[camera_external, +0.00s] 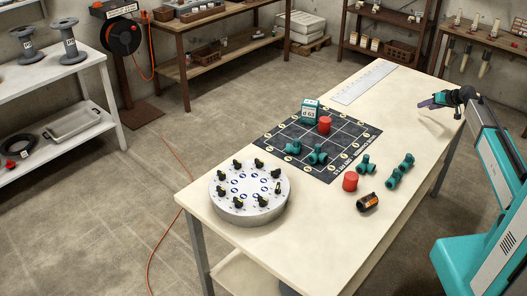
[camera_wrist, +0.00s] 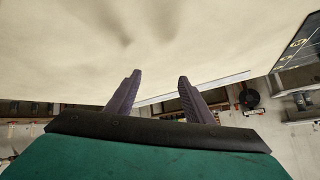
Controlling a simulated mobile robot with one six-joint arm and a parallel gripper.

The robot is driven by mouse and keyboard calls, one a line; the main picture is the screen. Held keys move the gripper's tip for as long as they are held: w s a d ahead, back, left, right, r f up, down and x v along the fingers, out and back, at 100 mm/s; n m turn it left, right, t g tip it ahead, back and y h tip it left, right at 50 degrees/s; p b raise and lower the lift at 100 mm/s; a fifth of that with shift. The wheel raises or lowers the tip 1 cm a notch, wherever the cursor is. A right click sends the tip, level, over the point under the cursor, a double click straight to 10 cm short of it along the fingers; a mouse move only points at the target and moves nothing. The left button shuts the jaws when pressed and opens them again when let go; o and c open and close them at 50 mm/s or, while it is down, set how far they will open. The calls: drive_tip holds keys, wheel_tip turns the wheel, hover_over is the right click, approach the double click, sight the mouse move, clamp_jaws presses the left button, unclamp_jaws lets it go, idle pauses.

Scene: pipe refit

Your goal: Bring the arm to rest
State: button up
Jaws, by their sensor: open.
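My gripper (camera_external: 436,101) is above the far right part of the cream table (camera_external: 240,232), with my teal arm reaching in from the right edge. In the wrist view, my gripper (camera_wrist: 158,84) shows two purple-grey fingers standing apart with nothing between them. Beyond the fingertips is only bare tabletop. The gripper is clear of all the parts on the table.
A dark grid mat (camera_external: 273,134) carries teal fittings (camera_external: 317,155), a red cylinder (camera_external: 324,124) and a teal meter (camera_external: 310,110). Nearer are a round white dial plate (camera_external: 248,211), another red cylinder (camera_external: 350,181) and a black-orange cylinder (camera_external: 367,201). A ruler (camera_external: 364,82) lies at the back.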

drive_tip(key=s+d+f+m+t+h, duration=0.1)
drive_tip(key=s+d+f, duration=0.15)
drive_tip(key=d, duration=0.55)
drive_tip(key=s+d+f+m+h, duration=0.1)
drive_tip(key=s+d+f, duration=0.15)
drive_tip(key=d, duration=0.65)
drive_tip(key=s+d+f+t+h, duration=0.1)
drive_tip(key=s+d+f, duration=0.15)
drive_tip(key=d, duration=0.55)
drive_tip(key=s+a+f+g+y+p, duration=0.3)
drive_tip(key=s+a+f+g+p, duration=0.55)
drive_tip(key=s+a+f, duration=1.4)
drive_tip(key=s+a+f+n+g+h+p, duration=0.1)
drive_tip(key=s+a+g, duration=0.3)
drive_tip(key=s, duration=1)
drive_tip(key=s+a+f+n+g+h+p, duration=0.1)
drive_tip(key=s+a+g+p, duration=0.3)
drive_tip(key=s, duration=1.1)
drive_tip(key=a+h, duration=0.1)
drive_tip(key=a, duration=0.2)
drive_tip(key=shift+f, duration=0.25)
drive_tip(key=shift+w, duration=0.1)
